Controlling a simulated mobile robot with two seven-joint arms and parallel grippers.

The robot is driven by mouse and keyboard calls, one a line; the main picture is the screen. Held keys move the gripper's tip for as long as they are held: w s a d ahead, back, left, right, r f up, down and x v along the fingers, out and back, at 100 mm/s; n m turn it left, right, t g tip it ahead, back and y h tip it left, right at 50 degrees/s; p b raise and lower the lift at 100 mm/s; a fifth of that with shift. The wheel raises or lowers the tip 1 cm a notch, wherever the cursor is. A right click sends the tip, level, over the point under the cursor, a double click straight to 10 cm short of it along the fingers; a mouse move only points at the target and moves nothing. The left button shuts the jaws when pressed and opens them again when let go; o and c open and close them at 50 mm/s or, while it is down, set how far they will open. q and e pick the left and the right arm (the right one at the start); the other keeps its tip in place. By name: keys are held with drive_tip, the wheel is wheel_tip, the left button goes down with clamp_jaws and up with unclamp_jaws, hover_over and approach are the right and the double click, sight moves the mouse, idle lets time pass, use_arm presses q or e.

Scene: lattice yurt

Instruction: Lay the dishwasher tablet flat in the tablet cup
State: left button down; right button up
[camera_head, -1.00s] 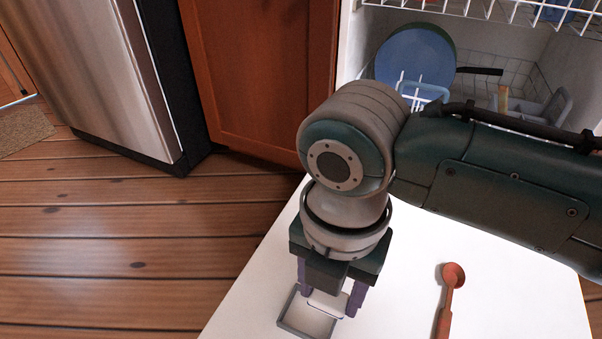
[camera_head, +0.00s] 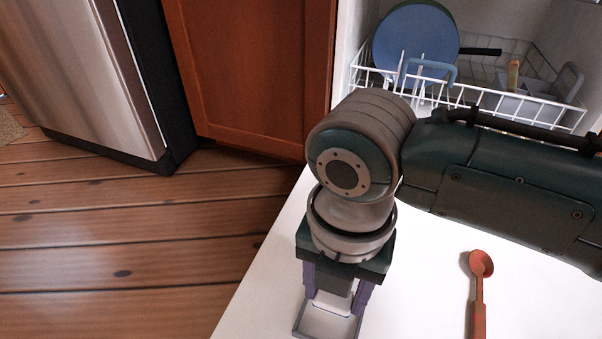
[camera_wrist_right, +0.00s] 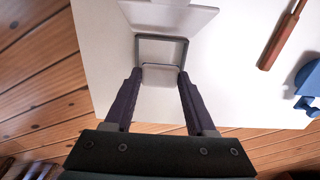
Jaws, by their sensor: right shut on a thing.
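My right gripper (camera_head: 335,299) is shut on the dishwasher tablet (camera_head: 332,304), a pale whitish block between its two purple fingers. The tablet (camera_wrist_right: 160,78) also shows between the fingers in the right wrist view. The tablet cup (camera_head: 300,329) is a grey square frame on the white surface. In the right wrist view the cup (camera_wrist_right: 184,50) lies just beyond the fingertips, and the tablet's far edge overlaps its near side. I cannot tell whether the tablet touches the cup. My left gripper is not in view.
The white surface (camera_head: 425,285) holds a reddish spoon (camera_head: 478,300) to the right of the cup. A pale flat plate (camera_wrist_right: 172,14) lies beyond the cup. The dish rack (camera_head: 385,88) with a blue plate (camera_head: 414,42) stands at the back. Wooden floor (camera_head: 110,235) lies left.

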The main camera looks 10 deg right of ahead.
wheel_tip(320, 180, down, 2)
drive_tip(key=shift+d+f+b, duration=0.1)
drive_tip(key=shift+f+b, duration=0.1)
drive_tip(key=shift+b, duration=0.7)
drive_tip(key=shift+f+b, duration=1.05)
drive_tip(key=shift+f, duration=0.65)
drive_tip(key=o, duration=1.4)
drive_tip(key=r+p, duration=0.2)
drive_tip(key=r, duration=0.1)
drive_tip(key=r+p, duration=0.5)
drive_tip(key=r, duration=0.1)
drive_tip(key=shift+w+r+p, duration=0.2)
drive_tip(key=shift+w+p, duration=0.1)
drive_tip(key=shift+p, duration=0.05)
drive_tip(key=shift+r+p, duration=0.3)
drive_tip(key=shift+r, duration=0.2)
drive_tip(key=shift+s, duration=0.1)
drive_tip(key=shift+f, duration=0.15)
